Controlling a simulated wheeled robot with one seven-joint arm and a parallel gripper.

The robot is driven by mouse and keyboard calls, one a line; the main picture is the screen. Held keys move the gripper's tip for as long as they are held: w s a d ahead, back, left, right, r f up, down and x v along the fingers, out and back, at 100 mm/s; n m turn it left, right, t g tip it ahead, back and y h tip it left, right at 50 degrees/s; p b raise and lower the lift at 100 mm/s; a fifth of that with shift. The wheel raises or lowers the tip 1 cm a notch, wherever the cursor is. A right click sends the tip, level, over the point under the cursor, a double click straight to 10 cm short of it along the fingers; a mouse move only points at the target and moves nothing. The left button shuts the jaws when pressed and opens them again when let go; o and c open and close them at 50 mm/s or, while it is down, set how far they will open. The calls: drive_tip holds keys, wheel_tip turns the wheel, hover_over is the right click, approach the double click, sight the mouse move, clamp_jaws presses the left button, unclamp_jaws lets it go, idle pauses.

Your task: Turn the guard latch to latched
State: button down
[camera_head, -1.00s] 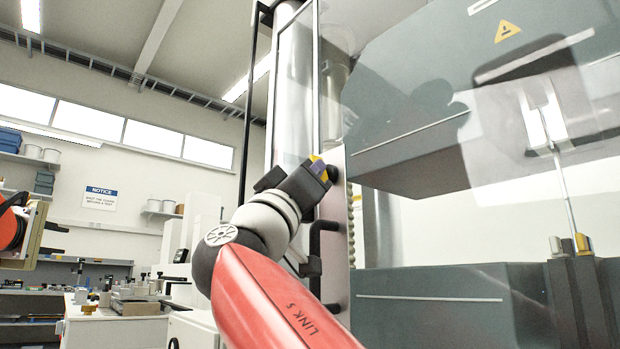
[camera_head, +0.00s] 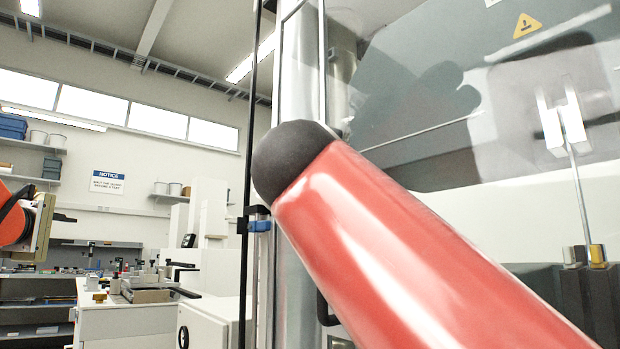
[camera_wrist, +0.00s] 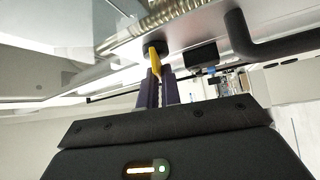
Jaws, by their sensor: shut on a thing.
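The guard latch shows in the wrist view as a yellow lever (camera_wrist: 153,56) on a dark round pivot, mounted on a pale metal frame. My gripper (camera_wrist: 156,84) has its two dark purple fingers closed on the lower end of the lever. The lever points down toward my fingers in that view. A black block (camera_wrist: 200,56) sits on the frame just right of the latch. In the head view my red arm link covers the latch and my gripper.
A black bar handle (camera_wrist: 280,47) stands out from the frame at the right in the wrist view. The testing machine's clear guard (camera_head: 420,110) fills the right of the head view. A bench with fixtures (camera_head: 140,290) is at the left.

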drive_tip(key=shift+r+n+g+y, duration=0.1)
drive_tip(key=shift+n+g+y, duration=0.2)
drive_tip(key=shift+n+g, duration=1)
drive_tip(key=shift+n, duration=0.2)
drive_tip(key=c, duration=1.6)
unclamp_jaws()
drive_tip(key=v, duration=0.7)
drive_tip(key=shift+s, duration=0.35)
